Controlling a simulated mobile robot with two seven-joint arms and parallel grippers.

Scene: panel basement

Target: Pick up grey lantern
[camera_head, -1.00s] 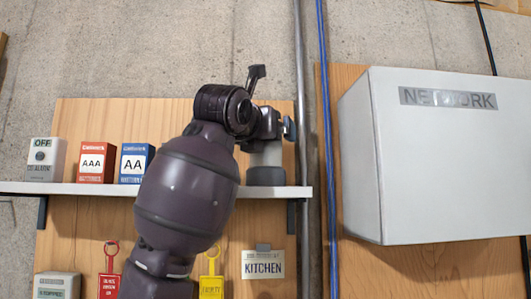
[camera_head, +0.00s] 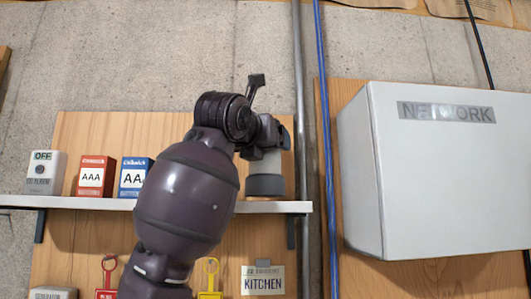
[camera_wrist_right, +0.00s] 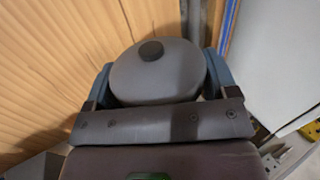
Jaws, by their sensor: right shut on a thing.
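The grey lantern (camera_head: 265,184) is at the right end of the wall shelf, upright, with a pale upper part and a darker grey base. My right gripper (camera_head: 270,140) is shut on its upper part from above and hides its top in the head view. In the right wrist view the lantern's rounded grey top (camera_wrist_right: 155,75) with a dark knob sits between the two blue-grey fingers. The lantern's base is at or just above the shelf; I cannot tell if it still touches. My left gripper is not in view.
A pipe (camera_head: 303,100), a blue cable (camera_head: 325,100) and a grey network cabinet (camera_head: 425,180) stand close to the right.

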